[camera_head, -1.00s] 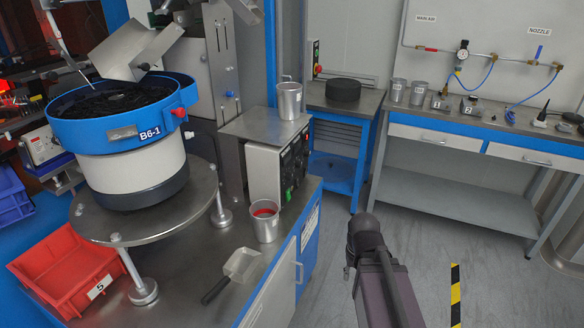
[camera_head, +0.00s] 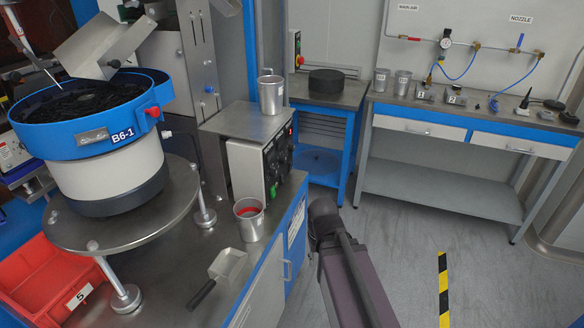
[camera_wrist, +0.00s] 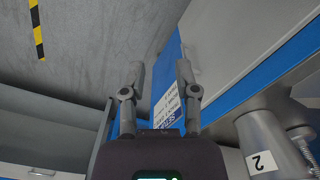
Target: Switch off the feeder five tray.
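A bowl feeder (camera_head: 103,150), with a blue rim marked B6-1, stands on a round steel plate at the left in the head view. A red tray (camera_head: 50,272) labelled 5 sits at its lower left. A grey control box (camera_head: 243,160) with a dark panel (camera_head: 277,160) of knobs, a red button and a green one stands right of the feeder. My gripper (camera_wrist: 159,68) is open and empty in the wrist view, pointing toward a blue cabinet face with a white label. In the head view my arm shows right of the cabinet; its fingers cannot be made out.
A metal cup with red contents (camera_head: 249,221) and a scoop (camera_head: 226,266) lie on the cabinet top. Another cup (camera_head: 271,96) stands on the control box. A workbench (camera_head: 470,122) stands at the back right. Open floor (camera_head: 400,230) with a striped strip lies to the right.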

